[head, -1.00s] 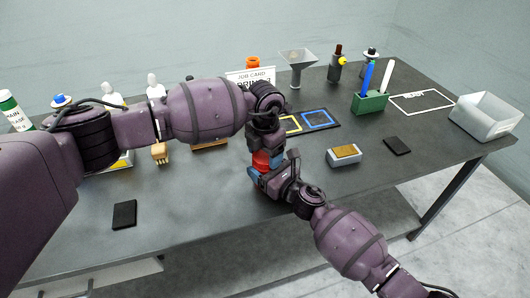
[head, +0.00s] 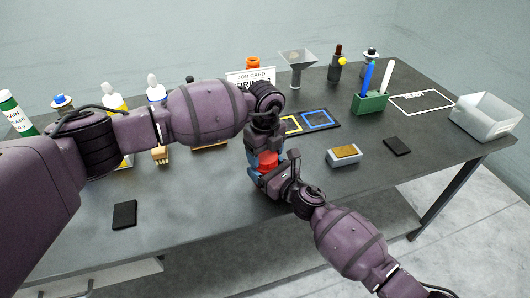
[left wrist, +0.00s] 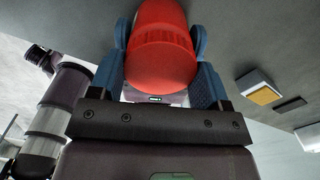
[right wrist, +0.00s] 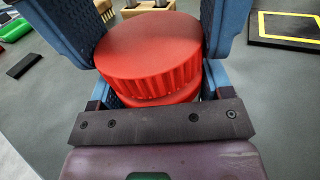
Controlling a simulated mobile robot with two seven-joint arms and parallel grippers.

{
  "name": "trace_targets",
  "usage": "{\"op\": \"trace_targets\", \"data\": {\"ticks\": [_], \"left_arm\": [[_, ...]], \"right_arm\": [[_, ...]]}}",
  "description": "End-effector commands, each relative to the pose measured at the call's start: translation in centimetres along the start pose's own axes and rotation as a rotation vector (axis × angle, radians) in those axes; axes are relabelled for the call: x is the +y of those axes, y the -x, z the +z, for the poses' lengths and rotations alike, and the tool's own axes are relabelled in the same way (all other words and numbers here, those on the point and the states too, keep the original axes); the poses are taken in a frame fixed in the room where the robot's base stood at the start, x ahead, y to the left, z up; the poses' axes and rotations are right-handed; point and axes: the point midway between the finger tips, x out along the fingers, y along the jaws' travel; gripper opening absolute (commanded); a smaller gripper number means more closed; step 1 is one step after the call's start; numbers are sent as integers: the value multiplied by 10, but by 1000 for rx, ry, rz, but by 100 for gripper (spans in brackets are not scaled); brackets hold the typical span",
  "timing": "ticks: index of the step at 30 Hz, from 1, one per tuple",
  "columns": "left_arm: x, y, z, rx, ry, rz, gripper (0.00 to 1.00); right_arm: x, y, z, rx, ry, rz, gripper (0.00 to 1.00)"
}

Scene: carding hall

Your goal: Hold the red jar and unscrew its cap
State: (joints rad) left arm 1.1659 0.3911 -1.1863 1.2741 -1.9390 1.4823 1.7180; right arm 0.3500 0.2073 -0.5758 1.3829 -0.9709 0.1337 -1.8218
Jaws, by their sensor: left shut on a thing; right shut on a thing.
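The red jar (head: 268,168) is held above the middle of the table with its red cap (head: 267,156) on top. My left gripper (head: 264,149) comes from above and is shut on the cap, whose red end fills the gap between blue fingers in the left wrist view (left wrist: 160,65). My right gripper (head: 262,171) comes from the front right and is shut on the jar below the cap. In the right wrist view the ribbed cap (right wrist: 150,60) is near, with a strip of the jar (right wrist: 165,98) beneath. Most of the jar body is hidden by fingers.
A green holder with pens (head: 369,103), a grey-and-yellow block (head: 343,155) and a pale bin (head: 486,117) stand to the right. Behind are a funnel stand (head: 297,70) and a job card (head: 250,77). Several bottles stand left. The front left table is clear except a black pad (head: 124,215).

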Motion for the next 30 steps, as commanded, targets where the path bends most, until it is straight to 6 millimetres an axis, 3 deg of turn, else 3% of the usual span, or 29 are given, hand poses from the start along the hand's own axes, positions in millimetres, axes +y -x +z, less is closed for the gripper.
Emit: {"op": "trace_targets", "data": {"ticks": [6, 11, 30], "left_arm": [[0, 0, -1, 2, 301, 0, 42], [0, 0, 0, 2, 446, 0, 42], [0, 1, 0, 1, 444, 0, 42]], "right_arm": [[0, 0, -1, 2, 1, -1, 7], [0, 0, -1, 1, 1, -1, 7], [0, 0, -1, 1, 1, -1, 7]]}}
